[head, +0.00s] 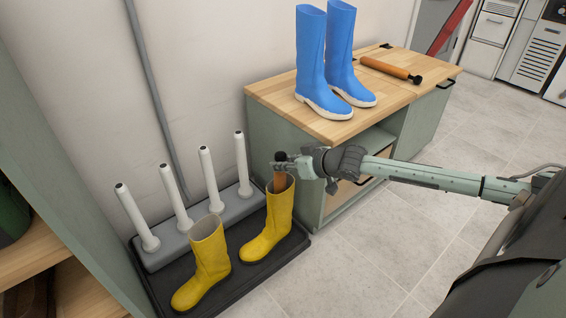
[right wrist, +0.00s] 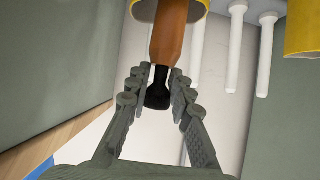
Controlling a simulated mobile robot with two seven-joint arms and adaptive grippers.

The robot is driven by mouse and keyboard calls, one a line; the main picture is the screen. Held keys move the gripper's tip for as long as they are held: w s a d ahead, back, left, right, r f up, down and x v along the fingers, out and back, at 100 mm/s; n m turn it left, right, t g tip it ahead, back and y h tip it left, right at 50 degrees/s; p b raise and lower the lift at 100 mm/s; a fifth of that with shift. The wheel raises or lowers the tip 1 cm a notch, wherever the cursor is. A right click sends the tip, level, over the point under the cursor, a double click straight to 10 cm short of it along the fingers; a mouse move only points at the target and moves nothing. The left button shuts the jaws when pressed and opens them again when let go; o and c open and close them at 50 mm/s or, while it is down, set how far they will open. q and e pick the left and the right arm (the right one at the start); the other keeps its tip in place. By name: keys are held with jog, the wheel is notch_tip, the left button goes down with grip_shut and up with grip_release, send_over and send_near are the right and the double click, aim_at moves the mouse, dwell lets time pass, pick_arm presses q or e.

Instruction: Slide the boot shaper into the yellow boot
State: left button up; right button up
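The boot shaper (head: 279,182), orange-brown wood with a black knob, stands upright with its lower part inside the opening of the right-hand yellow boot (head: 268,228). Its knob and upper wood stick out above the rim; the lower end is hidden. My right gripper (head: 281,162) is at the boot's top. In the right wrist view its fingers (right wrist: 160,80) are closed in on both sides of the black knob (right wrist: 159,92), and the wood (right wrist: 169,38) runs into the yellow boot (right wrist: 190,6). My left gripper is out of view.
Another yellow boot (head: 208,260) stands to the left on the black tray (head: 240,286). White posts (head: 241,165) rise from a grey base (head: 163,250) behind. The wooden-topped cabinet (head: 268,98) beside them carries blue boots (head: 311,60) and another shaper (head: 388,68).

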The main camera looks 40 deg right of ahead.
jog(key=o, duration=0.5)
jog(key=shift+v, duration=6)
jog(key=shift+s, duration=0.1)
